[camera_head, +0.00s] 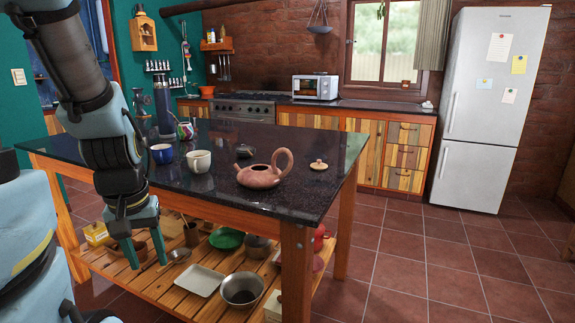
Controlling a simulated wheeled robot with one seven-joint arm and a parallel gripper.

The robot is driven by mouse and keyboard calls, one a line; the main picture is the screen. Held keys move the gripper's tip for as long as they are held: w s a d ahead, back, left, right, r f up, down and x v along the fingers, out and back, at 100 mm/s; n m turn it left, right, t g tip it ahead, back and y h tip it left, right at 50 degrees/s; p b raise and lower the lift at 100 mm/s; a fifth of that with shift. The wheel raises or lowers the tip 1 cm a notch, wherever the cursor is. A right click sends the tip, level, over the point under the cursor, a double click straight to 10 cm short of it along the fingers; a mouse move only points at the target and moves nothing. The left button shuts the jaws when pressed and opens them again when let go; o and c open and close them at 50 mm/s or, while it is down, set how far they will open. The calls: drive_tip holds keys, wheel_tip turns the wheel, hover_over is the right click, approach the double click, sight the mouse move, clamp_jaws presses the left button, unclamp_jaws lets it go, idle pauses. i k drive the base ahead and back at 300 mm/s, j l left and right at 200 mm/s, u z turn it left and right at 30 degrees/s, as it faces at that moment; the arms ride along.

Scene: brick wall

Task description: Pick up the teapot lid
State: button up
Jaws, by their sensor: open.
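A small tan lid with a knob (318,165) lies on the dark stone tabletop (290,200), near its right edge. A reddish-brown clay teapot (262,177) stands to the left of the lid, apart from it, with its loop handle towards the lid. My gripper (146,256) hangs at the left, in front of the table's near side, fingers pointing down. It is open with nothing seen between the fingers, well away from the lid and teapot.
A white cup (199,161), a blue cup (162,153), a small dark object (244,151) and a tall dark flask (163,105) stand on the table. The lower slatted shelf holds a white tray (199,280), a metal bowl (241,291) and other ware. Floor at right is clear.

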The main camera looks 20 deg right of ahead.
sight(319, 165)
drive_tip(key=u, duration=2.1)
drive_tip(key=k+l+u, duration=0.25)
drive_tip(key=k+l, duration=0.15)
drive_tip(key=k+l+u, duration=0.2)
drive_tip(key=k+l, duration=0.15)
drive_tip(key=k, duration=0.2)
drive_tip(key=k+l+u, duration=0.25)
drive_tip(key=k, duration=0.25)
